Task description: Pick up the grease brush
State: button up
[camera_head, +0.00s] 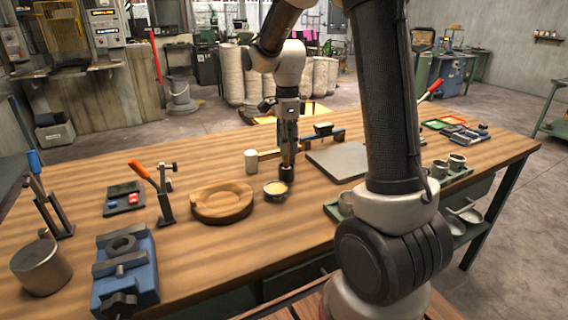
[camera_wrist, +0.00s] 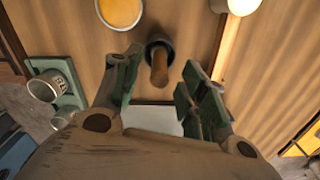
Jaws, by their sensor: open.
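The grease brush shows in the wrist view as a brown wooden handle (camera_wrist: 159,68) standing up from a small dark cup (camera_wrist: 158,43). In the head view the dark cup (camera_head: 287,173) stands on the wooden table beside a small bowl of yellowish grease (camera_head: 276,188); the brush is hidden there by my gripper. My gripper (camera_wrist: 157,78) is open, pointing down over the cup, with one finger on each side of the handle. I cannot tell whether either finger touches it. The grease bowl (camera_wrist: 120,11) also shows at the top of the wrist view.
A white cylinder (camera_head: 251,161) stands behind the bowl. A round wooden dish (camera_head: 222,203) lies to the left and a grey plate (camera_head: 338,161) to the right. A tray with metal cups (camera_head: 440,169) is farther right. A blue vise (camera_head: 126,274) and levers occupy the left end.

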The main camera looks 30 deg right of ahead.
aim_at(286, 167)
notch_tip(286, 167, down, 4)
jog(key=shift+f, duration=0.1)
grip_shut()
dwell(0.4)
